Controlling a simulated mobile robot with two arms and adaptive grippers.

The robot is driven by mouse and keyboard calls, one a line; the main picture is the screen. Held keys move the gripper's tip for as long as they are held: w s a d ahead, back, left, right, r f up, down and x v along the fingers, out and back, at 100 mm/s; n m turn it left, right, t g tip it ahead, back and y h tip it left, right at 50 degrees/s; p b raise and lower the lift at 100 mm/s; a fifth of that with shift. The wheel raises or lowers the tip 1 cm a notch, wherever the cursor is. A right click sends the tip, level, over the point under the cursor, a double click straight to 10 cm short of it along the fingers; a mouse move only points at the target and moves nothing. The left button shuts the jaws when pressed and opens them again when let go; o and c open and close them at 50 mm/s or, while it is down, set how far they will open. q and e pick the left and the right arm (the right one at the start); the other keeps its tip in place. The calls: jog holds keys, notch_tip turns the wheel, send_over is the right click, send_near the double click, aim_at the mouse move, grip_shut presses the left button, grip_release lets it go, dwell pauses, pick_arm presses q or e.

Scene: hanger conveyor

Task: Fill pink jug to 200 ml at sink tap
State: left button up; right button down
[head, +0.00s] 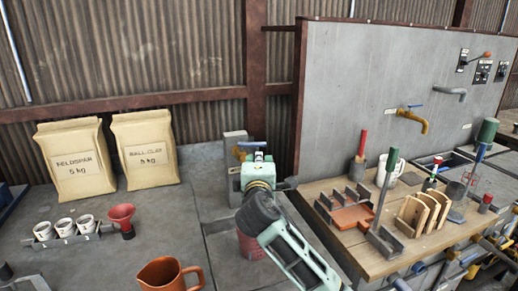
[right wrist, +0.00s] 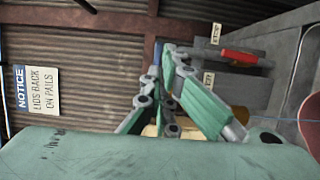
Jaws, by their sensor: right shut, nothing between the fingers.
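A pinkish-red vessel (head: 250,246), which looks like the pink jug, stands low behind my right arm in the head view; most of it is hidden, and I cannot read a level or markings. A pinkish-red rounded edge (right wrist: 311,122) at the right border of the right wrist view may be the same jug. A tap with a blue lever (head: 250,144) sits on a grey upright block. My right gripper (head: 259,160) is shut and empty close in front of it. In the right wrist view, its fingers (right wrist: 168,85) are beside a blue piece, contact unclear.
An orange-brown jug (head: 170,276) stands at the front. A red funnel (head: 122,213), small white cups (head: 65,227) and two bags (head: 75,160) are left. A wooden bench (head: 350,250) with tools and a grey panel (head: 350,90) with another tap (head: 412,117) are right.

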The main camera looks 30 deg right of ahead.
aim_at(262, 146)
jog(key=p+x, duration=0.1)
jog(key=x, duration=0.3)
jog(key=shift+w+d+r, duration=0.1)
jog(key=shift+w+d, duration=0.1)
jog(key=shift+w, duration=0.15)
jog(key=shift+w+d+r+n+t+y+p, duration=0.1)
jog(key=shift+w+d+n+t+y+p, duration=0.55)
jog(key=shift+y+p, duration=0.3)
jog(key=shift+d+n+t+y+p, duration=0.25)
jog(key=shift+d+n+y+p, duration=0.15)
jog(key=shift+n+y+p, duration=0.35)
jog(key=shift+w+d+y, duration=0.25)
jog(key=shift+w+y, duration=0.05)
jog(key=shift+y, duration=0.1)
pick_arm(q)
jog(key=r, duration=0.1)
jog(key=w+r, duration=0.1)
jog(key=r, duration=0.1)
jog(key=w+r, duration=0.1)
jog(key=r, duration=0.1)
jog(key=shift+d, duration=0.3)
pick_arm(e)
jog(key=shift+f, duration=0.2)
